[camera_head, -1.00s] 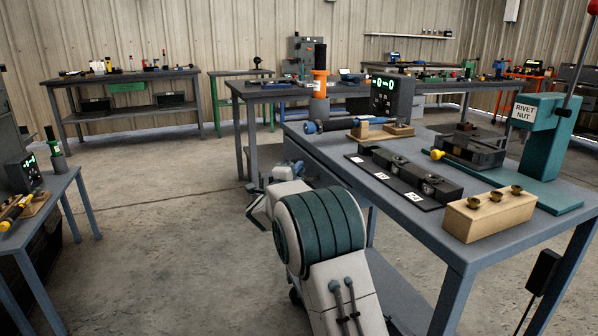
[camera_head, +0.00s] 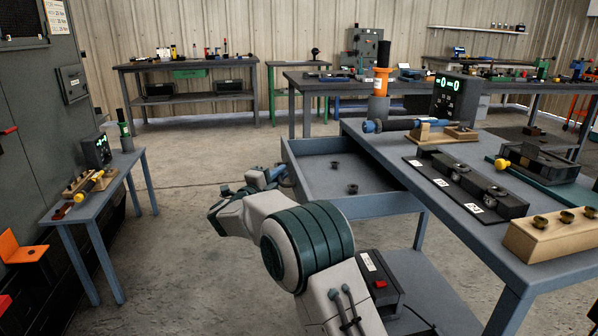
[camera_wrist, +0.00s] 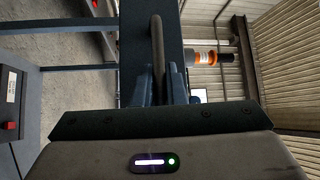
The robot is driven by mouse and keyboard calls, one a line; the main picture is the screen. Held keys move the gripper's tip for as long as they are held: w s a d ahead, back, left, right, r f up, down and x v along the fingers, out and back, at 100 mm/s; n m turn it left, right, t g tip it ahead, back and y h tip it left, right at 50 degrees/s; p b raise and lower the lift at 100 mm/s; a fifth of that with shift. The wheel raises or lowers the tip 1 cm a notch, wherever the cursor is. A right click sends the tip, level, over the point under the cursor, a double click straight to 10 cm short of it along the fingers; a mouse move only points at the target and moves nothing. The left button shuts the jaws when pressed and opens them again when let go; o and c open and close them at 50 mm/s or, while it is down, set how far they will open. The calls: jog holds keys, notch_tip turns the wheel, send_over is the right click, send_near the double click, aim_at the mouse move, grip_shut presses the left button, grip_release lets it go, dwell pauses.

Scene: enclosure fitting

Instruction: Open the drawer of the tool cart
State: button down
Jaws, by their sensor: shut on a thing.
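The drawer (camera_head: 322,182) of the grey-blue tool cart (camera_head: 470,232) stands pulled well out to the left from under the top, its inside showing. My gripper (camera_head: 277,178) is at the drawer's left-hand front, small and partly hidden by my arm in the head view. In the wrist view my gripper (camera_wrist: 168,88) has its blue fingers shut on the drawer's bar handle (camera_wrist: 157,42). The handle stands off the dark drawer front (camera_wrist: 133,50). The exact contact of the fingers is partly hidden.
Two small dark parts (camera_head: 352,189) lie in the drawer. The cart top holds a blue tool, a display box (camera_head: 455,100), black blocks and a wooden block (camera_head: 550,234). A small side table (camera_head: 95,180) stands left; open concrete floor lies between.

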jog(key=shift+s+a+f, duration=0.1)
jog(key=shift+s+a, duration=0.05)
jog(key=shift+a, duration=0.45)
jog(key=shift+s+a, duration=0.1)
jog(key=shift+a, duration=0.5)
jog(key=c, duration=1.8)
grip_release()
jog(key=shift+o, duration=0.2)
jog(key=p+v, duration=0.3)
jog(key=v, duration=1)
jog(key=shift+s+a, duration=0.25)
jog(key=shift+s, duration=0.1)
